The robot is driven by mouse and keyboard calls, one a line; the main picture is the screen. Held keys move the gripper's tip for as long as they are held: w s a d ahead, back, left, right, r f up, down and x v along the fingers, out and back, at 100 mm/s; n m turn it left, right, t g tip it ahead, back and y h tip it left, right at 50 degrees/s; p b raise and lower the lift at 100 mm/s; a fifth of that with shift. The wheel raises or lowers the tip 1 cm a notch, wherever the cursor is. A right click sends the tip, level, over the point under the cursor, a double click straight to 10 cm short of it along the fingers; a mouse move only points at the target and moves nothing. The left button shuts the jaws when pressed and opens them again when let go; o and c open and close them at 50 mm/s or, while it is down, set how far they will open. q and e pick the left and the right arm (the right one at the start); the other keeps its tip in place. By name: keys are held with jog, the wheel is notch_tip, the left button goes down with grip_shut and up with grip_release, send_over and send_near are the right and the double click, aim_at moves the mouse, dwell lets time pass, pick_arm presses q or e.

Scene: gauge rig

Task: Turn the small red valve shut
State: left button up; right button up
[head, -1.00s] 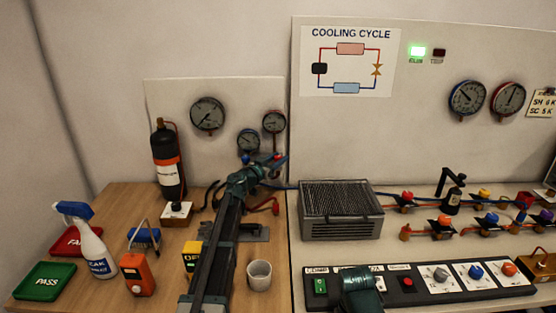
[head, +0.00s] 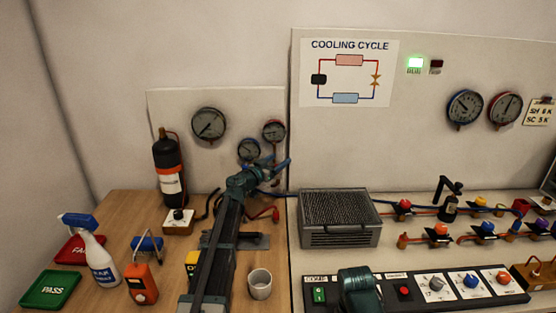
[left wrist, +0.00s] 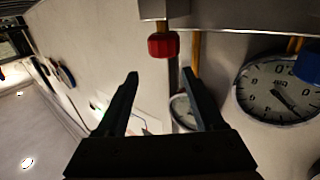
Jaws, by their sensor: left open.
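The small red valve knob (left wrist: 163,45) shows in the left wrist view, beyond the fingertips and near the line between them, under a grey block. A blue knob (left wrist: 308,66) is at the right edge there. My left gripper (left wrist: 160,73) is open, with nothing between its fingers; it does not touch the red knob. In the head view my left gripper (head: 272,168) is in front of the small gauge panel, below the gauges, and hides the red valve there.
A large gauge (head: 208,124) and two smaller ones (head: 249,149) (head: 273,131) are close to the left gripper. A black cylinder (head: 168,165) stands left, a grey finned box (head: 339,218) right. A white cup (head: 260,284) and a spray bottle (head: 101,262) are on the table.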

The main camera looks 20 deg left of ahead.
pick_arm(q)
jog(key=s+d+r+p, duration=0.1)
jog(key=s+d, duration=0.3)
jog(key=s, duration=1)
jog(key=shift+w+a+f+n+t+y+b, duration=0.5)
jog(key=shift+w+a+f+n+y+b, duration=0.55)
jog(key=shift+a+f+n+y+b, duration=1.25)
jog(key=shift+m+y, duration=0.5)
jog(key=w, duration=1.3)
jog(key=shift+w+d+r, duration=0.15)
jog(key=shift+r, duration=0.1)
grip_shut()
